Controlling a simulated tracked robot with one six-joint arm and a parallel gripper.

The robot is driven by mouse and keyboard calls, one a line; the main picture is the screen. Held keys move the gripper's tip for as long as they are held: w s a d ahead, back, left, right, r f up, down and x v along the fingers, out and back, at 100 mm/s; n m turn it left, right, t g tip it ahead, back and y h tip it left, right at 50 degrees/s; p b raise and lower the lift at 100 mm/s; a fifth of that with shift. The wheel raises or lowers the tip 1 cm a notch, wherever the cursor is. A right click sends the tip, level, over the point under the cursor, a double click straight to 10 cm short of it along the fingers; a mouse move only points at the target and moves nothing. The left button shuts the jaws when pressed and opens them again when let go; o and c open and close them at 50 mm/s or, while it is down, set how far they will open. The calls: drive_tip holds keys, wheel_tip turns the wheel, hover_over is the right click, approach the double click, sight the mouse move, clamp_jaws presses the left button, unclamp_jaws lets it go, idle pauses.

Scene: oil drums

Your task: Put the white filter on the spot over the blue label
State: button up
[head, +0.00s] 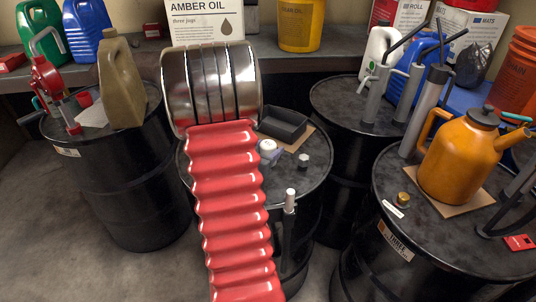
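A small white round piece (268,146), which looks like the white filter, sits on the middle black drum (309,177). Something pale bluish shows at its lower edge, but I cannot tell whether that is the blue label. My arm, with a red ribbed sleeve and a ringed chrome joint, rises from the bottom and covers the left part of this drum top. My gripper itself does not show, so its fingers and anything in them are hidden.
An orange oil can (459,160) and brass fitting (403,200) stand on the right drum. An olive jug (121,82) stands on the left drum.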

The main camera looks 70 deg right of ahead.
drive_tip(key=c, duration=1.1)
drive_tip(key=shift+o, duration=0.2)
drive_tip(key=shift+r, duration=0.1)
drive_tip(key=shift+r, duration=4.95)
